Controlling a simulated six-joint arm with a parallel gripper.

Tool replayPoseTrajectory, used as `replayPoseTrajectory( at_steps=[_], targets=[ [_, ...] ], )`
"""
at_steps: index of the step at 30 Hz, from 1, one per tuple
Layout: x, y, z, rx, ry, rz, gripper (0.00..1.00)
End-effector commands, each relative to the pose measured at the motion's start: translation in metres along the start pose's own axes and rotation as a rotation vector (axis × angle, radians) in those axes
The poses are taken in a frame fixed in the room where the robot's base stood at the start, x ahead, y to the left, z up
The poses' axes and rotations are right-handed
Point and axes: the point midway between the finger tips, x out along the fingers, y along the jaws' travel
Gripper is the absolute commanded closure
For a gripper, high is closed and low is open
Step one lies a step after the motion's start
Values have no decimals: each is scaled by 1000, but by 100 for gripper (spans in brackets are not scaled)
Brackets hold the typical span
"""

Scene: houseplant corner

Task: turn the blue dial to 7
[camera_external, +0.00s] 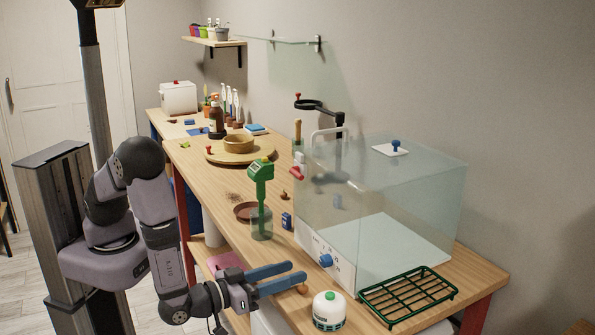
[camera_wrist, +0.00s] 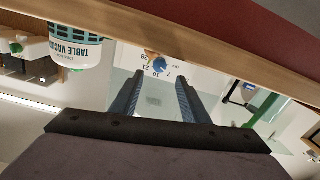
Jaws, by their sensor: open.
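The blue dial (camera_external: 326,261) sits on a white panel (camera_external: 345,272) low on the front of the clear glass case (camera_external: 400,190). In the wrist view the blue dial (camera_wrist: 156,62) shows upside down, with printed numbers around it, including 7, 21 and 28. Its pointer is too small to read. My gripper (camera_external: 304,273) has its two blue fingers apart and empty, just left of the dial and not visibly touching it. In the wrist view my gripper (camera_wrist: 158,78) has the dial beyond and between its fingertips.
A white table vacuum (camera_external: 329,313) stands right below my gripper near the table edge; a green wire rack (camera_external: 408,296) lies to its right. A green-topped device in a glass jar (camera_external: 261,190), a blue item (camera_external: 286,221) and a brown saucer (camera_external: 246,212) stand behind.

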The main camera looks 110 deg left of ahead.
Motion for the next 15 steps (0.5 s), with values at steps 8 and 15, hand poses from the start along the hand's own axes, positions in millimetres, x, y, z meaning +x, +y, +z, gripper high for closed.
replayPoseTrajectory(
  at_steps=[8,15],
  targets=[
    [18,0,-2,-1,1,-4,59],
    [49,-1,-3,0,1,-4,59]
  ],
)
